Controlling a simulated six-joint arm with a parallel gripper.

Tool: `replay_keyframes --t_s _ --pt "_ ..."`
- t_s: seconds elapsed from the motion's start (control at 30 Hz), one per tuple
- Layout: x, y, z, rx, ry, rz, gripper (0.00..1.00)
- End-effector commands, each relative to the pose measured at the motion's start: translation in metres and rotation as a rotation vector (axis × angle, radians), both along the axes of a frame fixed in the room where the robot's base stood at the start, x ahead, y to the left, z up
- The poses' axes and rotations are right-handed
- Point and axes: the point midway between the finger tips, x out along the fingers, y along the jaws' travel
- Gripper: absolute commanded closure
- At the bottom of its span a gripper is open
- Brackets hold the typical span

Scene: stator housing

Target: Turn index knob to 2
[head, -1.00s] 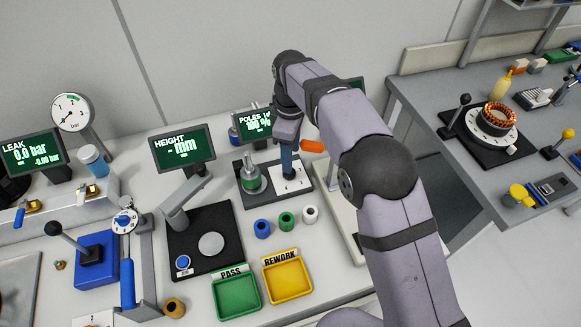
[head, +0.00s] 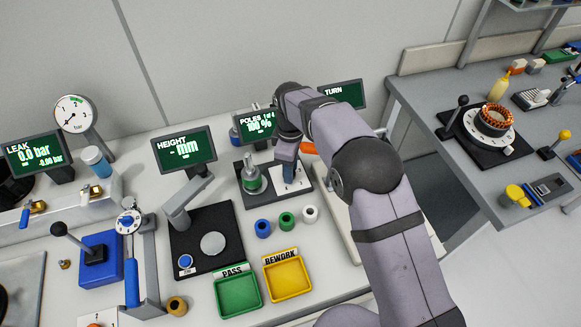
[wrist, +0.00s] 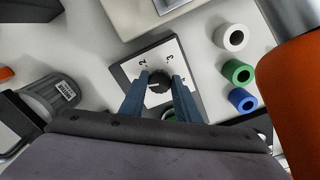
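The index knob (wrist: 159,83) is a dark round knob on a white plate (wrist: 133,68) with the numbers 2 and 3 readable; another mark at the right is partly hidden. The plate also shows in the head view (head: 297,184), at the right of a dark base. My gripper (wrist: 159,80) has its two blue fingers on either side of the knob, parted, with slim gaps seeming to show. In the head view my gripper (head: 287,172) points down at the plate and hides the knob. I cannot tell which number the knob points to.
A metal post with a green ring (head: 252,179) stands just left of the plate. Blue, green and white rings (head: 287,220) lie in front. Green (head: 237,293) and yellow (head: 288,276) trays are nearer. The POLES display (head: 255,125) stands behind.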

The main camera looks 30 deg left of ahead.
Motion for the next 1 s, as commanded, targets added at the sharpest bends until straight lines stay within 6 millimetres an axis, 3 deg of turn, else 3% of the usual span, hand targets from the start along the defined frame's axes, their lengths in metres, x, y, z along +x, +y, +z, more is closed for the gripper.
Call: replay_keyframes --t_s 0.1,0.33,0.7,1.0 --pt "-0.0003 0.0 0.0004 0.0 0.001 0.0 0.93" --pt "-0.0006 0.0001 0.0008 0.0 0.002 -0.06 0.93" --pt "-0.0017 0.0004 0.001 0.0 0.001 -0.379 0.93" --pt "-0.0016 0.0005 0.0012 0.0 0.001 -0.409 0.93"
